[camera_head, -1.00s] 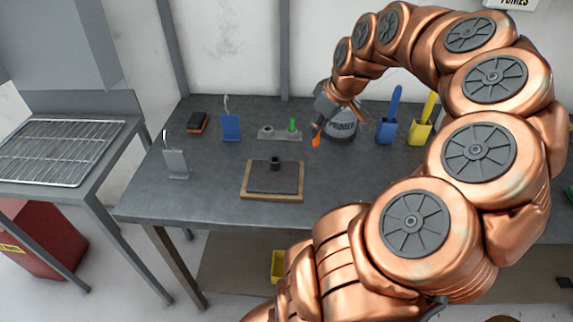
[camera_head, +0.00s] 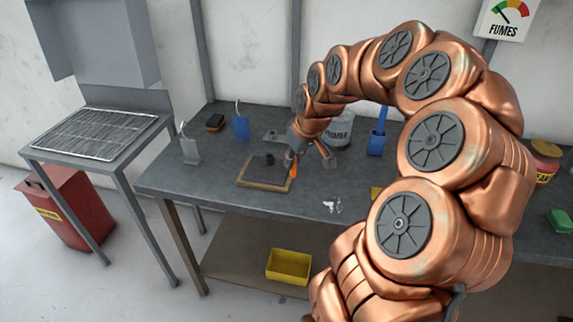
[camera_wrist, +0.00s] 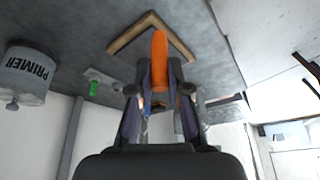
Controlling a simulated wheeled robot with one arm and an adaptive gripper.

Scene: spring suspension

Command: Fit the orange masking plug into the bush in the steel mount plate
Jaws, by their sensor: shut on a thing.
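My gripper (camera_head: 292,158) is shut on the orange masking plug (camera_head: 294,171). In the wrist view the orange plug (camera_wrist: 160,72) stands out between the two fingers. In the head view the plug hangs at the right edge of a wood-edged board (camera_head: 262,187) with a dark plate on it. A short black bush (camera_head: 270,158) stands up at the back of that plate. The plug is to the right of the bush and apart from it. In the wrist view the wooden edge (camera_wrist: 125,38) shows behind the plug, and the bush is hidden.
A primer can (camera_head: 340,130) stands behind and right of my gripper. A blue holder (camera_head: 377,143) is farther right. A blue hooked plate (camera_head: 240,126) and a grey hooked plate (camera_head: 190,150) stand at left. A small white item (camera_head: 331,204) lies near the front. The front-left bench is clear.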

